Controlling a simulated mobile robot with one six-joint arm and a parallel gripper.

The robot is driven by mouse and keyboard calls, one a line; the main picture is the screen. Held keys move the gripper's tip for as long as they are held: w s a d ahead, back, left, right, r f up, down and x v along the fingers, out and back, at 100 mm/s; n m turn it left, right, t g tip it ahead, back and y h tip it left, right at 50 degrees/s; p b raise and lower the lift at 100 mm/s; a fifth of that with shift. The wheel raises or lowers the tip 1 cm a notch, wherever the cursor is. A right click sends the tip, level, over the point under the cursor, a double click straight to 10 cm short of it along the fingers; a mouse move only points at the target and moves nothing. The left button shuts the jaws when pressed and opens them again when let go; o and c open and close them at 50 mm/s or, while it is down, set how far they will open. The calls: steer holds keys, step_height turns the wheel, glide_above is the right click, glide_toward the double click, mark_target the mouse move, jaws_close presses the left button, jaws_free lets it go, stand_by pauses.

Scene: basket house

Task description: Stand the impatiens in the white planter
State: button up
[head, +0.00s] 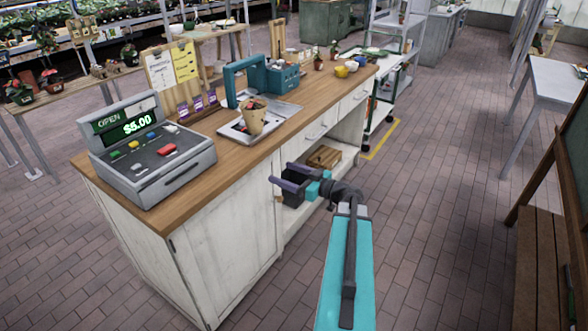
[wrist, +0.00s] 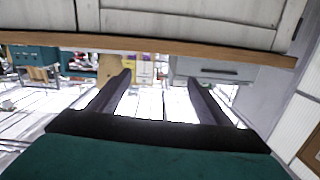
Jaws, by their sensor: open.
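My gripper (head: 281,174) is open and empty in front of the counter's white side, below the wooden top. The wrist view shows its two fingers (wrist: 160,78) apart, with nothing between them. A tan pot (head: 254,122) with small reddish-brown contents stands on a grey tray on the counter, beyond the gripper; I cannot tell if this is the impatiens. Small potted plants (head: 318,64) stand at the counter's far end. Red-flowered plants (head: 49,82) stand on the left bench. I cannot pick out the impatiens or the white planter for certain.
A cash register (head: 150,148) stands on the counter (head: 108,172) at the near left. A wooden crate (head: 324,157) is on the shelf below. The brick floor at right is clear up to a wooden bench (head: 540,265).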

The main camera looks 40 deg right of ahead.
steer(key=w+a+f+n+g+y, duration=0.1)
steer(key=a+f+g+y, duration=0.15)
steer(key=a+f, duration=0.65)
steer(key=a+f+n+g+y, duration=0.1)
steer(key=a+f+g+y, duration=0.2)
steer(key=a, duration=0.9)
steer(key=w+a+f+n+g+y, duration=0.1)
steer(key=a+f+g, duration=0.2)
steer(key=a+f, duration=0.65)
steer(key=s+a+f+n+g, duration=0.1)
steer(key=s+a+f+g, duration=0.3)
steer(key=a, duration=0.6)
steer(key=s+a+f+g+h, duration=0.1)
steer(key=s+a+f+g, duration=0.25)
steer(key=s+f, duration=0.35)
steer(key=s+a+f+g+h, duration=0.2)
steer(key=s+a+f+g, duration=0.15)
steer(key=s+f, duration=0.4)
steer(key=s+d+f+m+g+h, duration=0.1)
steer(key=s+d+m+h, duration=0.2)
steer(key=s, duration=0.4)
steer(key=s+d+f+m+g+h, duration=0.2)
steer(key=s+d+m+h, duration=0.1)
steer(key=s, duration=0.4)
steer(key=shift+s+d+f+h, duration=0.15)
steer(key=shift+s+d+h, duration=0.1)
steer(key=shift+d+h, duration=0.5)
steer(key=shift+d, duration=0.2)
